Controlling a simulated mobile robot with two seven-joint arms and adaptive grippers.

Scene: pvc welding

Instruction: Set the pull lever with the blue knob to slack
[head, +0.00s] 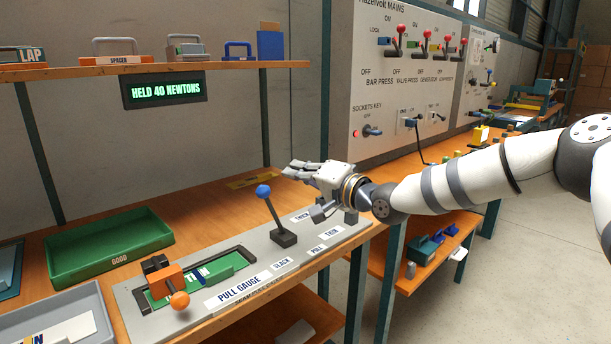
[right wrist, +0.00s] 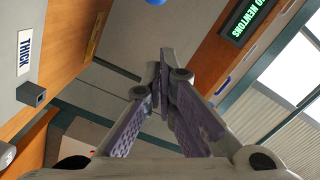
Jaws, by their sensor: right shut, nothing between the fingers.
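The pull lever (head: 271,211) with its blue knob (head: 264,191) stands on a dark base on the grey pull gauge plate (head: 357,240). It leans to the left in the head view, toward the side of the SLACK label (head: 281,263); the PULL label (head: 317,250) is to the right. My right gripper (head: 289,170) is shut and empty, above the plate, up and right of the blue knob and apart from it. In the right wrist view its fingers (right wrist: 165,55) meet, and part of the blue knob (right wrist: 155,2) shows at the top edge. My left gripper is not in view.
An orange clamp (head: 165,281) holds a green piece at the plate's left. A green GOOD tray (head: 110,245) and a grey tray (head: 70,310) lie farther left. The display (head: 164,90) reads HELD 40 NEWTONS. A mains panel (head: 365,60) stands behind my right arm.

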